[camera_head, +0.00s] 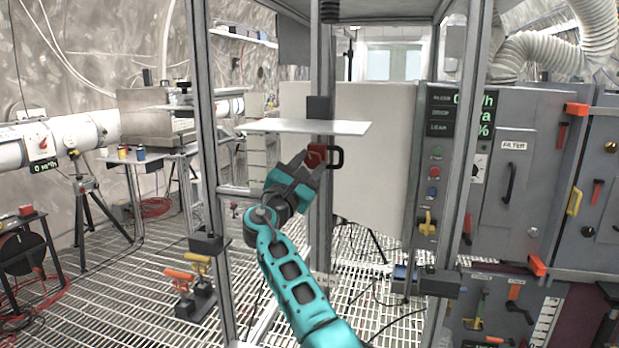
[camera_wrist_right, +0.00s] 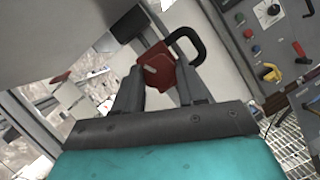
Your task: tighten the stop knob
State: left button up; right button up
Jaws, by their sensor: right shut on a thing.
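The stop knob (camera_head: 317,155) is a red lobed knob on the upright post under a flat pale plate. It also shows in the right wrist view (camera_wrist_right: 160,68), with a black handle loop (camera_wrist_right: 187,42) beside it. My right gripper (camera_head: 309,163) reaches up to the knob, and its fingers stand on both sides of it. In the right wrist view my right gripper (camera_wrist_right: 160,85) is shut on the red knob. The contact at the fingertips is partly hidden. My left gripper is not in view.
The pale plate (camera_head: 308,127) juts out just above my right gripper. Steel frame posts (camera_head: 207,120) stand left and right of the arm. A grey control cabinet (camera_head: 510,150) stands at the right. Orange and yellow valve handles (camera_head: 190,270) sit low at the left.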

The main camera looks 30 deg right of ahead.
jog(key=shift+f+m+g+b, duration=0.15)
jog(key=shift+m+g+b, duration=0.5)
jog(key=shift+m, duration=0.55)
jog(key=shift+a+m+b, duration=0.1)
jog(key=shift+m+b, duration=0.2)
jog(key=shift+m, duration=0.2)
jog(key=shift+w+m+g+b, duration=0.1)
jog(key=shift+m+g+b, duration=0.25)
jog(key=shift+m+g, duration=0.35)
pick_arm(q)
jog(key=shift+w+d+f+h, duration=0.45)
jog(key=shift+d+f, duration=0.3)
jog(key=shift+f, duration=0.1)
pick_arm(e)
jog(key=shift+r+m, duration=0.2)
jog(key=shift+m, duration=0.6)
pick_arm(q)
jog(key=shift+b, duration=0.35)
pick_arm(e)
jog(key=shift+m+g, duration=0.25)
jog(key=shift+m, duration=0.05)
jog(key=o, duration=1.1)
jog(key=shift+c, duration=0.2)
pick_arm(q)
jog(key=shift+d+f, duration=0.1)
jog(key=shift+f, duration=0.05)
pick_arm(e)
jog(key=v, duration=1.3)
